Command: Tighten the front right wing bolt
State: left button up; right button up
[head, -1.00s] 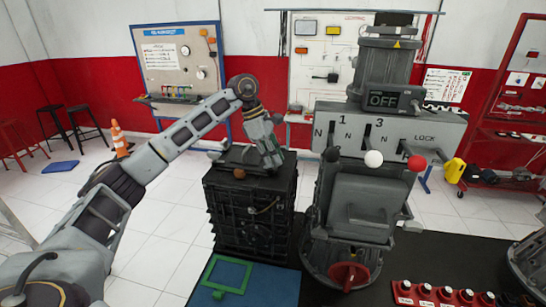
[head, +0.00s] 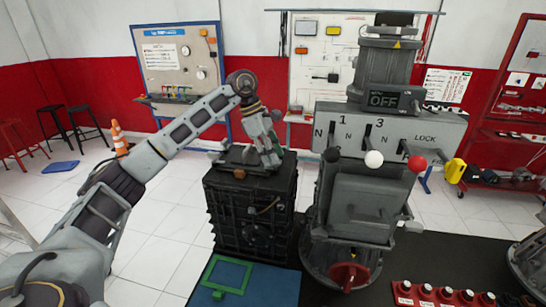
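A dark ribbed case (head: 250,215) stands left of the middle of the head view, with fittings on its top. My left gripper (head: 268,162) points down at the top right part of this case, at or just above a dark part there. I cannot tell whether its fingers touch anything or are closed. A small brown-orange knob (head: 240,174) shows on the front edge of the case top. The front right wing bolt cannot be made out; the gripper may hide it. My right gripper is not in view.
A grey machine with an OFF display (head: 383,99) and levers with white (head: 373,159) and red knobs (head: 417,163) stands close on the right. A green frame on a blue mat (head: 250,285) lies in front. Red button blocks (head: 440,295) are at lower right.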

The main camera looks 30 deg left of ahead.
pick_arm(q)
jog(key=w+v, duration=0.1)
jog(key=v, duration=1)
jog(key=shift+s, duration=0.5)
jog(key=shift+s+a+f, duration=0.1)
